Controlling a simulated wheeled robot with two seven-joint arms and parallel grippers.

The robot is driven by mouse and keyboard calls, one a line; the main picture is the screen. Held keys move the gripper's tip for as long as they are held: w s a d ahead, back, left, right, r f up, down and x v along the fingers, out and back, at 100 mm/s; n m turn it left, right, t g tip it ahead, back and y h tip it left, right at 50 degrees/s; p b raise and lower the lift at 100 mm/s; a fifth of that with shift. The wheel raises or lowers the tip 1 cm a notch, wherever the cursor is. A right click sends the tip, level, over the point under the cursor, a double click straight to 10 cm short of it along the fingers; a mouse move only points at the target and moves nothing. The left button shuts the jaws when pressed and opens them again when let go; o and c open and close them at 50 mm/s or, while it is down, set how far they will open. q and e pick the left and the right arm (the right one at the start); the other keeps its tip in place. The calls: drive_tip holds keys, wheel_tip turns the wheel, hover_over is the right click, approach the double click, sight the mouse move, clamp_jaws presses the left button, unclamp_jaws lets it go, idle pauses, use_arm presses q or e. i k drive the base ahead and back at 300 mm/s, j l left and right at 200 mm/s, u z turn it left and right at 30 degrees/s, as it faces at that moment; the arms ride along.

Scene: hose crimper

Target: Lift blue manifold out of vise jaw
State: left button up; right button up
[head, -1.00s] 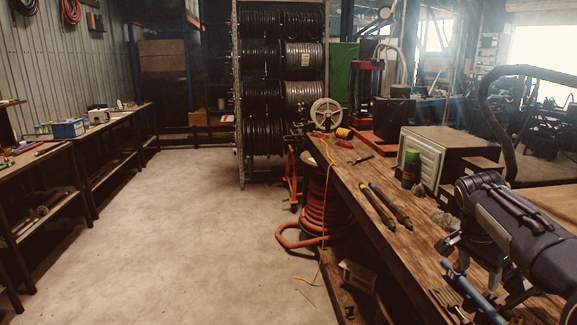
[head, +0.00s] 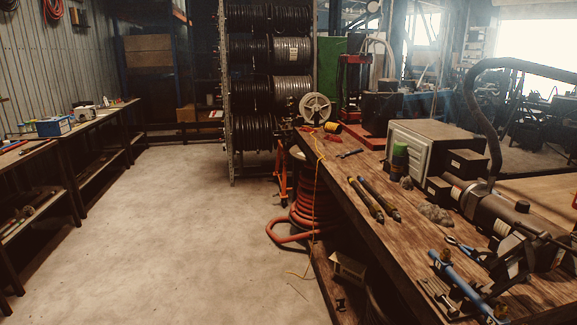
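A long blue bar, which looks like the blue manifold (head: 464,286), is at the lower right of the head view over the wooden workbench. It slants down to the right and its lower end reaches the bottom of the picture. A dark metal device with arms, perhaps the vise (head: 512,268), stands right beside it. Whether its jaw grips the bar I cannot tell. Neither of my grippers shows in the head view.
The wooden workbench (head: 402,262) also holds two dark yellow-marked tools (head: 372,199), a green-topped can (head: 398,160), a white-fronted box (head: 432,150) and a dark cylindrical machine (head: 495,212). Blue-handled pliers (head: 466,248) lie near the bar. The floor (head: 165,225) at left is clear.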

sight(442, 266)
drive_tip(key=z, duration=1.55)
